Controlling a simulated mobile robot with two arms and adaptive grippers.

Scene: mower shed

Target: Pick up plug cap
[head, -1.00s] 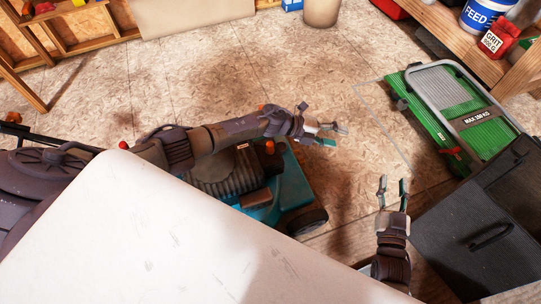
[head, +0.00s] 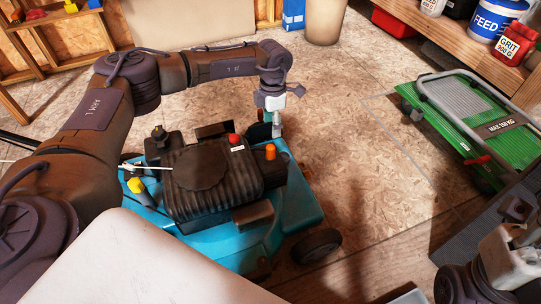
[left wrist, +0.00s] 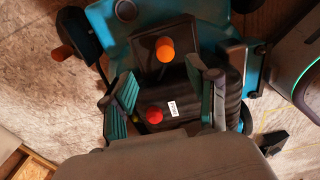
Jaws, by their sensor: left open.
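A blue mower with a black ribbed engine (head: 208,178) carries a red cap (head: 234,139) and an orange cap (head: 270,151) on its far side. I cannot tell for sure which is the plug cap. My left gripper (head: 271,122) is open and empty, just beyond the engine near both caps. In the left wrist view, the red cap (left wrist: 153,115) shows between the open fingers of my left gripper (left wrist: 168,98), beside a white label. The orange cap (left wrist: 165,48) lies farther up, outside them. My right arm is at the lower right of the head view; its fingers are unclear.
A green cart (head: 470,125) stands on the floor at the right. A shelf (head: 475,45) with a FEED tub (head: 490,20) and a red GRIT container (head: 516,42) is behind it. A beige bin (head: 325,22) stands at the back. Floor beyond the mower is clear.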

